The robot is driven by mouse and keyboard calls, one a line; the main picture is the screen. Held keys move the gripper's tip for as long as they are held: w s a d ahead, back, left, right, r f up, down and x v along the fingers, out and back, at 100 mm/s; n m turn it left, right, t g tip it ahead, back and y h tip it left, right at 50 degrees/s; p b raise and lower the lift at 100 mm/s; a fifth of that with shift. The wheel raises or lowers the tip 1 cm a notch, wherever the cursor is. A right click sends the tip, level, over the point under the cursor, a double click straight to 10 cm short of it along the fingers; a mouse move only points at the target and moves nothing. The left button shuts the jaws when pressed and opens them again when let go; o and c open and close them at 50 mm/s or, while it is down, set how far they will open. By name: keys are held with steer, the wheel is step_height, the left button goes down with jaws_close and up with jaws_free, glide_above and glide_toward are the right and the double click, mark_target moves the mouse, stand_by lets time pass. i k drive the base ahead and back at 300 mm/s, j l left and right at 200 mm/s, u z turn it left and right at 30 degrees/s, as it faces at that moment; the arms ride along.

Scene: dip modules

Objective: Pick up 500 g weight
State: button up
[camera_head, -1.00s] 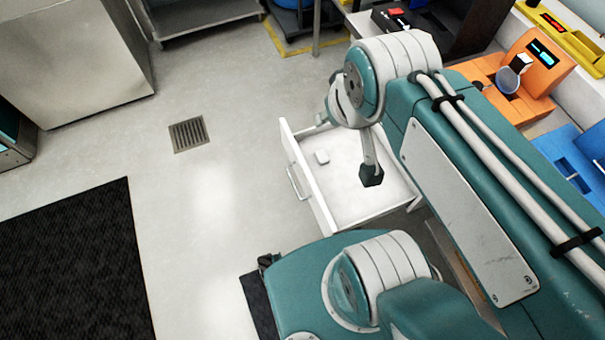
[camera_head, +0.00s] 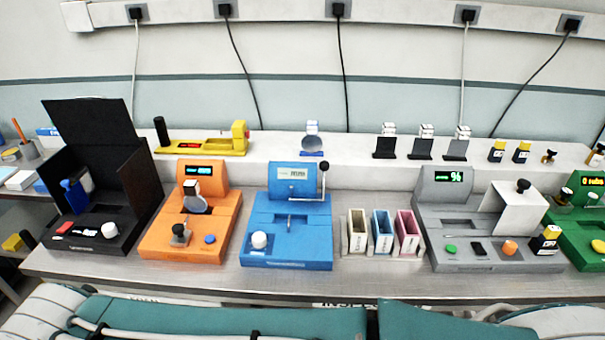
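I cannot pick out the 500 g weight for certain, as no mass marking is readable. A small dark brass-coloured knobbed piece (camera_head: 548,157) stands on the raised back shelf at the right, and it looks like a weight. A similar small piece (camera_head: 596,156) stands at the right edge.
The bench (camera_head: 345,275) holds a black open box (camera_head: 95,235), a blue device (camera_head: 290,248), three coloured bins (camera_head: 381,233), a grey device (camera_head: 470,258) and a green device (camera_head: 578,228). Small black-and-yellow blocks (camera_head: 497,151) stand on the back shelf. Cables hang from the wall strip.

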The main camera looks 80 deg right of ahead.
mark_target(565, 193)
steer(key=k+z, duration=0.1)
steer(key=z, duration=0.95)
steer(key=i+j+z, duration=0.1)
steer(key=z, duration=3.4)
steer(key=i+l+u, duration=0.15)
steer(key=u, duration=0.25)
steer(key=i+l+u, duration=0.1)
steer(key=u, duration=0.3)
steer(key=i+l+u, duration=0.1)
steer(key=l+u, duration=0.3)
steer(key=i+l+u, duration=0.1)
steer(key=l, duration=0.45)
steer(key=i+l+u, duration=0.1)
steer(key=l, duration=0.45)
steer(key=i+l+u, duration=0.15)
steer(key=l, duration=0.45)
steer(key=i+l+u, duration=0.1)
steer(key=l, duration=0.45)
steer(key=i, duration=0.05)
